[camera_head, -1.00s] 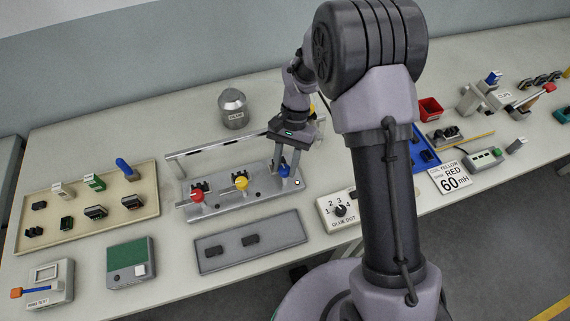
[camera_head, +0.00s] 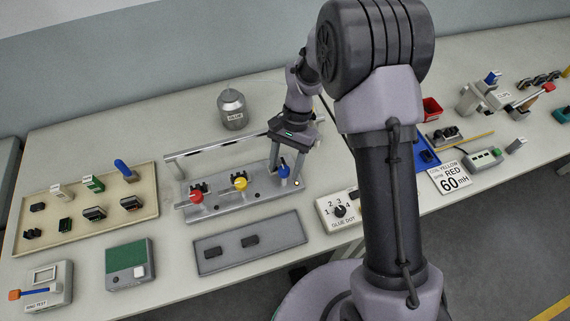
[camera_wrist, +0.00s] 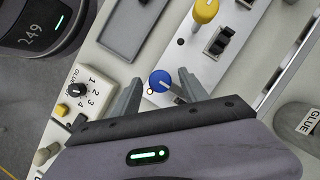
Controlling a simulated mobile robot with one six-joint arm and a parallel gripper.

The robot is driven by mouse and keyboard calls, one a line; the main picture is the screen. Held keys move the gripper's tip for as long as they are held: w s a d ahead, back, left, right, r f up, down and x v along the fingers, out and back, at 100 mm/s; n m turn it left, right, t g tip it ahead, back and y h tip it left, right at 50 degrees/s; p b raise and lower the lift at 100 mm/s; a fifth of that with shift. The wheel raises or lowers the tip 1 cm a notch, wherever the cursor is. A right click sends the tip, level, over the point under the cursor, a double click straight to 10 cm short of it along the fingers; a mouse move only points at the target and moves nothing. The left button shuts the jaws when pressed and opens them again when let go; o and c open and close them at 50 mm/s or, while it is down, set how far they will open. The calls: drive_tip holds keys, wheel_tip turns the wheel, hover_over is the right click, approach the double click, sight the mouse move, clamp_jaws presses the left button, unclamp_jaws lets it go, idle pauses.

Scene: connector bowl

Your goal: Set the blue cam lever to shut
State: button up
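The blue cam lever (camera_head: 284,171) stands at the right end of a grey fixture plate (camera_head: 222,208), in line with the yellow lever (camera_head: 240,183) and the red lever (camera_head: 196,195). In the wrist view its round blue cap (camera_wrist: 159,81) lies between my two fingertips. My gripper (camera_head: 286,176) is over the right end of the plate, open, with one finger on each side of the blue lever. It holds nothing, and I cannot tell whether a finger touches the lever. The gripper body hides the lower edge of the scene around the lever in the wrist view.
A raised rail (camera_head: 215,147) runs behind the plate, with a grey glue pot (camera_head: 232,110) beyond it. A grey tray (camera_head: 250,262) lies in front. The glue dot dial box (camera_head: 340,210) stands at right. A beige tray of connectors (camera_head: 60,235) is at left.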

drive_tip(key=p+v, duration=0.5)
drive_tip(key=v, duration=1.2)
drive_tip(key=shift+r, duration=0.15)
drive_tip(key=shift+w, duration=0.1)
drive_tip(key=s+d+r+n+t+b, duration=0.1)
drive_tip(key=s+d+r+t+b, duration=0.2)
drive_tip(key=s+r+t+b, duration=0.5)
drive_tip(key=s+d+f+b, duration=0.1)
drive_tip(key=s+f, duration=0.1)
drive_tip(key=s, duration=0.5)
drive_tip(key=s+f+t+b, duration=0.1)
drive_tip(key=s+f+b, duration=0.1)
drive_tip(key=s, duration=0.6)
drive_tip(key=shift+d+f+n+t+b, duration=0.3)
drive_tip(key=shift+d+f, duration=0.1)
drive_tip(key=shift+f, duration=0.2)
